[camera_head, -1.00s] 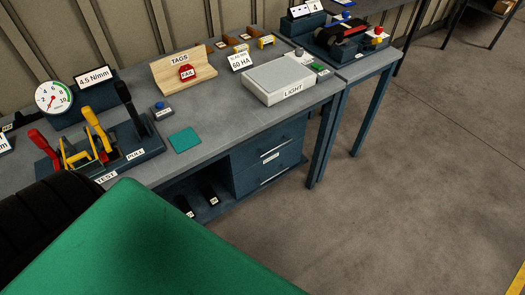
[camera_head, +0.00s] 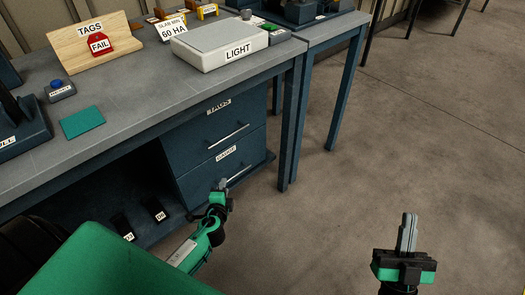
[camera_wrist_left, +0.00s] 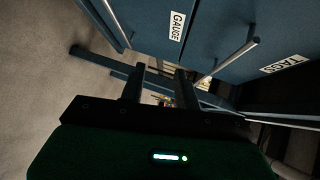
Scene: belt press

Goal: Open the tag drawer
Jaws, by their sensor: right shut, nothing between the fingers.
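The tag drawer (camera_head: 190,128) is the upper dark blue drawer under the bench, labelled TAGS, and looks closed. Its pale bar handle (camera_head: 229,136) runs across its front. In the left wrist view the same handle (camera_wrist_left: 230,60) lies to the right of my fingers, between the TAGS and GAUGE labels. My left gripper (camera_head: 221,185) is in front of the lower drawer, below the tag handle and apart from it. The left wrist view shows its two fingers (camera_wrist_left: 160,80) apart with nothing held. My right gripper (camera_head: 408,232) is shut and empty over the floor at the right.
The lower drawer (camera_head: 190,185), labelled GAUGE, has its own bar handle (camera_head: 238,174). A bench leg (camera_head: 292,130) stands right of the drawers. An open shelf with dark items (camera_head: 155,210) is to their left. The floor at the right is clear.

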